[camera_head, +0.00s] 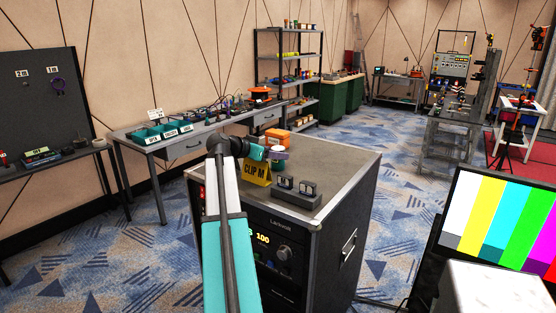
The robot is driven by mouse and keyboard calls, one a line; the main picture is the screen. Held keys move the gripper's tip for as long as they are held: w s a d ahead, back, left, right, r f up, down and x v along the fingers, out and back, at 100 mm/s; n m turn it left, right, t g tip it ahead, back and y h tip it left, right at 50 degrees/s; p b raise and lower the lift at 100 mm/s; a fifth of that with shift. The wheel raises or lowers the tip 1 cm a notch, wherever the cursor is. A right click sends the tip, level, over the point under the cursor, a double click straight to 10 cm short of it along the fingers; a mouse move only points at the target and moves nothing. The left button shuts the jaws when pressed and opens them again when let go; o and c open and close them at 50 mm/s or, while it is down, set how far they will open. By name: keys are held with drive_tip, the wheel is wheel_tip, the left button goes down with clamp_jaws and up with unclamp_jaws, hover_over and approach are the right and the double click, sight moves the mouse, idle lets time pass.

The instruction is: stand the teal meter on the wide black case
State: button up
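A wide black case (343,232) stands in the middle, with a grey top, a lit "100" display and a knob on its front. My arm reaches up over its left side, and my gripper (279,157) is above the back part of the top. The gripper is small and partly hidden by the wrist, so its fingers cannot be made out. A teal piece (257,152) shows at the wrist; I cannot tell whether it is the meter or part of my arm. No other clear teal meter shows.
On the case top are an orange box (277,138), a yellow "CLIP M" sign (256,173) and a dark block (294,193) with two small units. The top's right side is clear. A colour-bar screen (505,220) stands at right; a bench with teal bins (150,136) is at left.

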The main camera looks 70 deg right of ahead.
drive_tip(key=c, duration=1.3)
drive_tip(key=shift+r, duration=0.1)
drive_tip(key=shift+r+b, duration=0.7)
drive_tip(key=shift+r, duration=4.25)
